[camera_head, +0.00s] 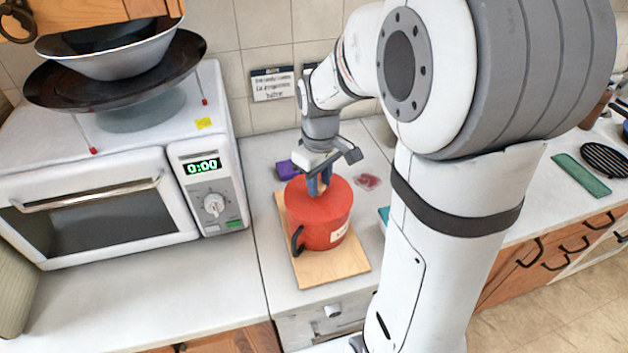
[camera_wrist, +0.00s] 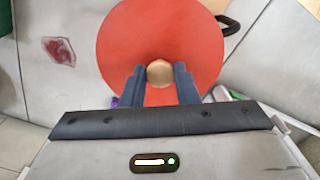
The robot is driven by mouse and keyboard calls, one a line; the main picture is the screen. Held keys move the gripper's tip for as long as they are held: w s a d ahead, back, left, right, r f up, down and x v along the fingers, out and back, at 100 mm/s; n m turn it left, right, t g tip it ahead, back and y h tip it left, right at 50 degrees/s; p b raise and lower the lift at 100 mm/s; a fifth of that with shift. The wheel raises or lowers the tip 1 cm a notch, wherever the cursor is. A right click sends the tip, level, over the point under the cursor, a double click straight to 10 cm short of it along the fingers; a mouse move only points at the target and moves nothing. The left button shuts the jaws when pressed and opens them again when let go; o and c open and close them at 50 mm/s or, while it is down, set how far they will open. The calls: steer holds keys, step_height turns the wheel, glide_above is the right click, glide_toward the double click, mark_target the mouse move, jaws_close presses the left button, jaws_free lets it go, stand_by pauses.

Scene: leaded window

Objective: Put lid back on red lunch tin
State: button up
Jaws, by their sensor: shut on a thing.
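The tin's rim is hidden under the lid.
The wooden board (camera_head: 341,268) lies on the pale counter. A white microwave (camera_head: 120,180) with bowls on top stands to the left. My arm hides the counter to the right.

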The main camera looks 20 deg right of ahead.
steer(key=o, duration=1)
steer(key=shift+o, duration=0.6)
steer(key=o, duration=0.4)
steer(key=shift+r+p, duration=2.6)
steer(key=shift+r, duration=0.9)
steer(key=shift+c, duration=0.2)
jaws_close()
